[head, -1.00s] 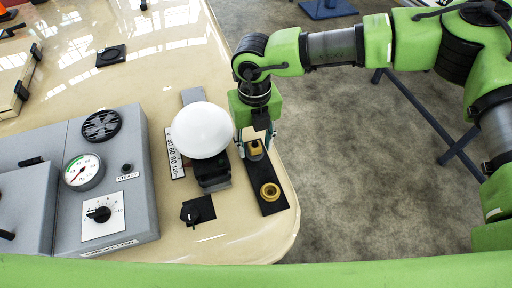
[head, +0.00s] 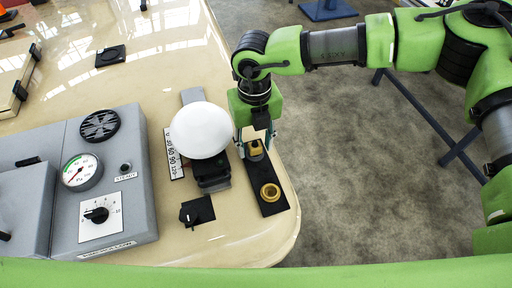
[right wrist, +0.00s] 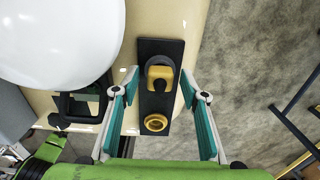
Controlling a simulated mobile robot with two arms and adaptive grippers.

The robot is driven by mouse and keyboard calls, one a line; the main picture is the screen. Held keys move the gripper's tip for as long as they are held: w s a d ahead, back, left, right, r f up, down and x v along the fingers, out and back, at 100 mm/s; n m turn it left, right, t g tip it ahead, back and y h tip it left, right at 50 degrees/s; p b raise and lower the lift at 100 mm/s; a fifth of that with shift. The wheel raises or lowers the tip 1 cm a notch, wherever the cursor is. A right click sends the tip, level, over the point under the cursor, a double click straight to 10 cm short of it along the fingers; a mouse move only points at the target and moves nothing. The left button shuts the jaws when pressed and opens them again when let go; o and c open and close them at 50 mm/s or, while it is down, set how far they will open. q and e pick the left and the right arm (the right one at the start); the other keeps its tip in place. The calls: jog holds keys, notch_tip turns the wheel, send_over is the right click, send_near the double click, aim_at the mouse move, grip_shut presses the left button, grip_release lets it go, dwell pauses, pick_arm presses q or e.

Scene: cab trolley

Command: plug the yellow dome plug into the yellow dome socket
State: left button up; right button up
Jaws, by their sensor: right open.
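The yellow dome plug (right wrist: 159,72) has a dark top and sits on the far part of a black plate (right wrist: 150,48) at the table's right edge. It also shows in the head view (head: 254,149), partly covered by my gripper. The yellow dome socket (head: 270,192) is a round ring with an opening, on the near end of the same plate; it shows in the right wrist view (right wrist: 155,123). My right gripper (head: 256,142) is open above the plug. In the right wrist view its fingers (right wrist: 160,88) stand apart on both sides of the plate, with gaps to the plug. My left gripper is not in view.
A large white dome (head: 201,130) on a dark base stands close left of the gripper. A black knob (head: 196,211) sits in front of it. A grey box (head: 135,190) with gauge and dial fills the left. The floor (head: 345,190) right of the table is clear nearby.

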aim_at(255, 145)
grip_shut()
jog(key=shift+r, duration=0.15)
jog(key=shift+r+p, duration=1.15)
jog(key=shift+r, duration=1.7)
